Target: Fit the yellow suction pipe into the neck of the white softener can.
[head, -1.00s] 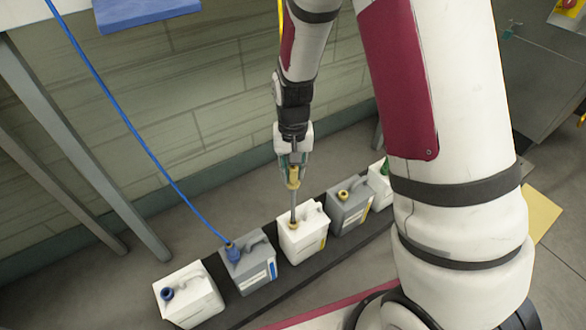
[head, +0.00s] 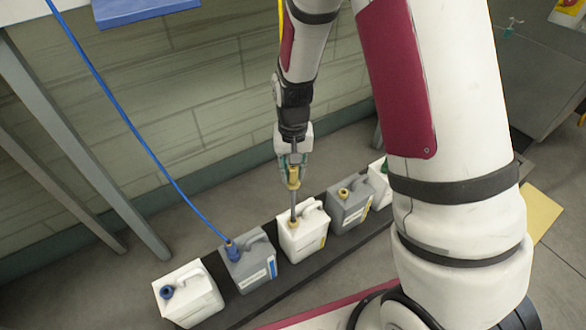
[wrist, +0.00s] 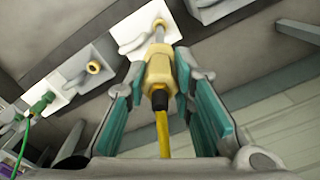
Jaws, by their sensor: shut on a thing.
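My gripper (head: 292,176) is shut on the yellow head of the suction pipe (head: 293,180). The pipe's grey tube points down, and its lower end is at the neck of the white softener can (head: 303,238) with a yellow label in the middle of the row. How deep the tube sits cannot be told. In the wrist view the yellow pipe head (wrist: 159,72) is between the teal finger pads, with a yellow hose running from its black end. The tube leads to the white can (wrist: 150,28), whose neck is largely hidden behind the pipe.
A grey can (head: 250,267) with a blue pipe and hose stands left of the white can, and a white can with a blue neck (head: 188,296) beyond it. A grey can with a yellow neck (head: 350,205) stands right. The cans stand on a dark strip (head: 255,302) near the wall.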

